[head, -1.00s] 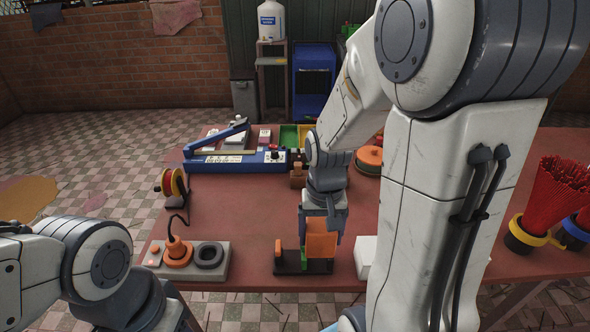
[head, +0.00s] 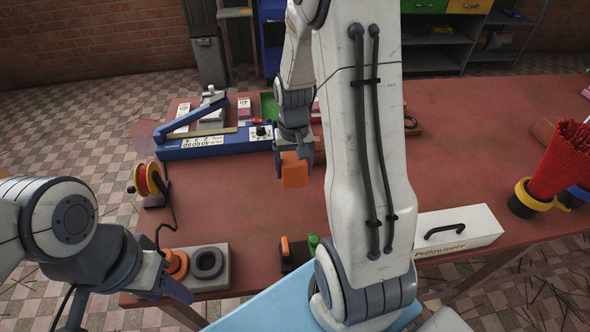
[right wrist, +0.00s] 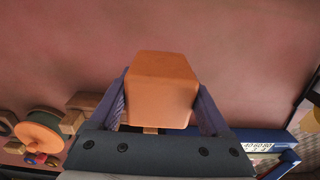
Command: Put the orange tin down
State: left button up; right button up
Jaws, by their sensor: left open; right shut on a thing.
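The orange tin (head: 294,172) is a plain orange block-like box in the head view. My right gripper (head: 292,155) is shut on it above the red table (head: 220,205), just in front of the blue sealer. In the right wrist view the tin (right wrist: 163,88) sits between the two fingers, with table surface beyond it. I cannot tell exactly how high it is. My left gripper (head: 172,288) is open and empty at the lower left, by the table's front-left corner; its tips are hard to make out.
A blue sealer (head: 205,148) with a long lever lies behind the tin. A red-yellow reel (head: 148,180) stands at the left edge. A grey base (head: 208,280) with a black ring and a dark stand (head: 295,258) sit at the front. A white box (head: 455,232) lies right. The table's middle left is clear.

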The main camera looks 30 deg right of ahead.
jog(key=shift+w+d+f, duration=0.95)
jog(key=shift+w+d, duration=0.1)
jog(key=shift+w, duration=0.15)
jog(key=shift+f+p, duration=0.45)
jog(key=shift+f, duration=1.6)
jog(key=o, duration=1.4)
jog(key=shift+f, duration=0.15)
